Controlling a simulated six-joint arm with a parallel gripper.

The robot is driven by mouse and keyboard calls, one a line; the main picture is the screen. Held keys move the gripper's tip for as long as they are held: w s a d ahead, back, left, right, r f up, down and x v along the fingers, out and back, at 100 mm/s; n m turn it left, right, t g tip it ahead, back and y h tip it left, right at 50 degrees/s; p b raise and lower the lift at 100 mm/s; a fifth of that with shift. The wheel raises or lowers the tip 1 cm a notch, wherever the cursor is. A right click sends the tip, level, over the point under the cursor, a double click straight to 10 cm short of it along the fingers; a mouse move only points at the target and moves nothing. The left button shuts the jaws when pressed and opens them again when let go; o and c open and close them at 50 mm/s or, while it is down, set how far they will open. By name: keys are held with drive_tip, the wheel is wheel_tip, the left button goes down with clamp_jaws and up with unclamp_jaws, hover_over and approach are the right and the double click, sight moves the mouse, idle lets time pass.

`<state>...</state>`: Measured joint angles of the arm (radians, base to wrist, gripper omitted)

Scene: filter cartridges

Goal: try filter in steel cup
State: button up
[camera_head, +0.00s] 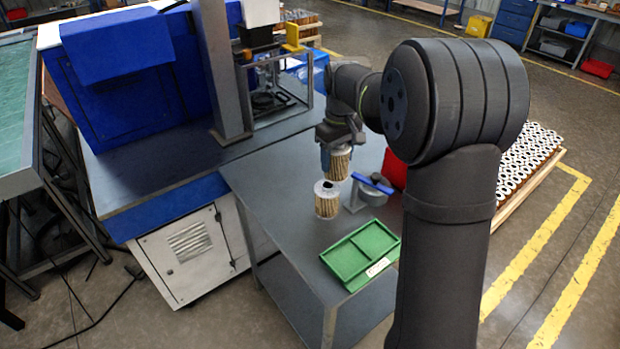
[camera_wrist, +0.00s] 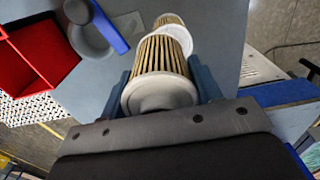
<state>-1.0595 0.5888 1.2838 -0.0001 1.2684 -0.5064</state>
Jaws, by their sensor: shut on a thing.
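My gripper (camera_head: 328,150) is shut on a pleated tan filter (camera_head: 340,166) with a pale end cap, held above the grey table. In the wrist view the held filter (camera_wrist: 160,72) lies between the two blue-grey fingers (camera_wrist: 162,85). A second filter (camera_head: 327,203) stands upright on the table, its ring-shaped top showing a dark hole. In the wrist view this second filter (camera_wrist: 172,32) is partly hidden behind the held one. The grey steel cup (camera_head: 355,202), with a blue bar (camera_head: 374,184) beside it, stands right of the second filter. The cup's inside is not clear.
A green divided tray (camera_head: 345,262) lies at the table's front. A red bin (camera_wrist: 30,50) is beyond the cup. A blue and grey machine (camera_head: 130,80) stands to the left. Many filters (camera_head: 525,160) fill a pallet at right. Some table left of the standing filter is bare.

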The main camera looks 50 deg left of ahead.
drive_tip(key=w+d, duration=0.2)
drive_tip(key=w, duration=0.8)
drive_tip(key=w+f+n, duration=0.1)
drive_tip(key=w+f, duration=0.2)
drive_tip(key=f, duration=0.4)
drive_tip(key=shift+w+d+f+n, duration=0.3)
drive_tip(key=shift+w+f+n, duration=0.05)
drive_tip(key=shift+n, duration=0.05)
drive_tip(key=shift+f, duration=0.5)
idle(0.7)
drive_tip(key=o, duration=1.5)
drive_tip(key=shift+c, duration=0.2)
drive_tip(key=shift+r, duration=0.2)
drive_tip(key=shift+r, duration=0.8)
